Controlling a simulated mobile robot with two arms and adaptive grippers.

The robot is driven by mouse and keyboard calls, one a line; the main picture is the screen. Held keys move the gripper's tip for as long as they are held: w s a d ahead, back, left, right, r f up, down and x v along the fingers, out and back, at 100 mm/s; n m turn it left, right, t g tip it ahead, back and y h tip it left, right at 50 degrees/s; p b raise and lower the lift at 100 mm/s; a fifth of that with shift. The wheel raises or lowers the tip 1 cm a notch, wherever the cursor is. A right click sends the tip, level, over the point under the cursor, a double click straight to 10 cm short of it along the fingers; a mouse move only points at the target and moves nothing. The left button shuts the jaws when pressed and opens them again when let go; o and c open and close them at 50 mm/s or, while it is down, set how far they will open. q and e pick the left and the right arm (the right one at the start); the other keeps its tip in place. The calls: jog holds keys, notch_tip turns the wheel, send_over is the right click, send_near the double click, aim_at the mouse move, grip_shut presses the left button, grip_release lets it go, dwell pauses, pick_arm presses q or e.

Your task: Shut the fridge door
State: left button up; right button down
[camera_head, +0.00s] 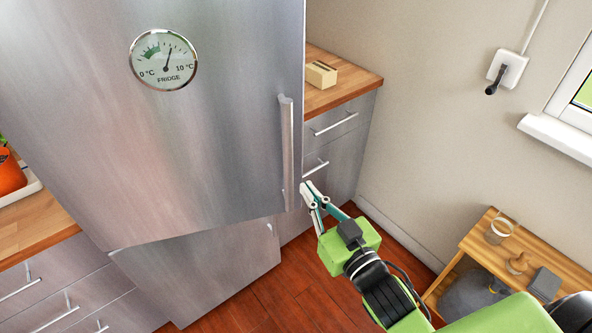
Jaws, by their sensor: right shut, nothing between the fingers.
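The steel fridge door (215,130) fills the upper left of the head view, with a round FRIDGE dial (164,60) on its front. Its long upright handle (287,150) is near the right edge. The door's lower right corner stands out past the lower steel door (205,270), so it looks ajar. My right gripper (308,190) is shut and empty, just right of the door's free edge near the handle's lower end. I cannot tell whether its tips touch the door. My left gripper is not in view.
Behind the door on the right is a drawer cabinet with a wooden top (345,88) and a small box (321,74). A low wooden table (478,240) with a glass stands at lower right. Red wooden floor (262,303) is open below the fridge.

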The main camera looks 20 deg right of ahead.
aim_at(290, 165)
jog(key=shift+w+a+p, duration=0.15)
jog(key=shift+w+p, duration=0.2)
jog(key=shift+w, duration=0.7)
jog(key=shift+w+a+p, duration=0.2)
jog(key=shift+w+p, duration=0.15)
jog(key=shift+w, duration=0.7)
jog(key=shift+w+a+p, duration=0.15)
jog(key=shift+w+p, duration=0.2)
jog(key=shift+w, duration=0.7)
